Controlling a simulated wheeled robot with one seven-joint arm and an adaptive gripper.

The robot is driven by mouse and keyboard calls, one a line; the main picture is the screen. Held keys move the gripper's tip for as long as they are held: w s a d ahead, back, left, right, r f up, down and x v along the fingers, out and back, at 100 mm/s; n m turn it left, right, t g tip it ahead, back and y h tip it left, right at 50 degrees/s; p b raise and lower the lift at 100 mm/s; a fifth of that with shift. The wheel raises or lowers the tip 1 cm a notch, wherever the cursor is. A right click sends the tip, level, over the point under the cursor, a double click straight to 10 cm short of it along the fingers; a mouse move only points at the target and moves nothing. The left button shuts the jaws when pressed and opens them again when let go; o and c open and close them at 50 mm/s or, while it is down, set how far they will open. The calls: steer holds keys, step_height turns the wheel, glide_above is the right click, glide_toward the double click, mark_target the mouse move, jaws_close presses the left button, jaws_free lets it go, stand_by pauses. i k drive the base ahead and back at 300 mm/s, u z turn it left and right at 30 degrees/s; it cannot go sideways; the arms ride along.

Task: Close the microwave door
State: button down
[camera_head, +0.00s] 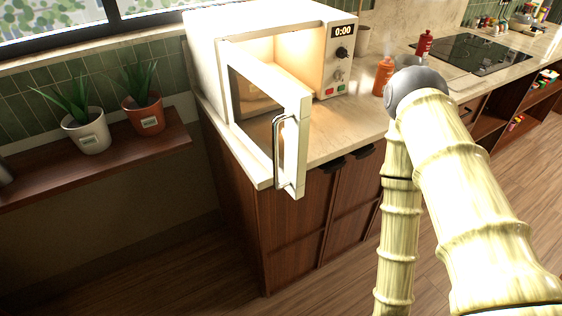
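The white microwave (272,45) stands on the counter, with its lit cavity facing front and a display reading 0:00. Its door (298,150) is hinged on the left and stands wide open, swung out past the counter's front edge. The silver bar handle (278,152) is on the door's outer free edge. My arm, with a pale bamboo-like surface, rises at the right of the view, apart from the door. My gripper is not visible, so its state does not show.
An orange bottle (383,77) and a red bottle (424,44) stand on the counter to the right. A dark cooktop (474,53) is farther back. Two potted plants (88,130) (143,112) sit on a wooden shelf at left. The floor before the open door is clear.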

mark_target(269, 112)
steer(key=k, duration=0.75)
steer(key=u, duration=0.9)
steer(key=i, duration=0.5)
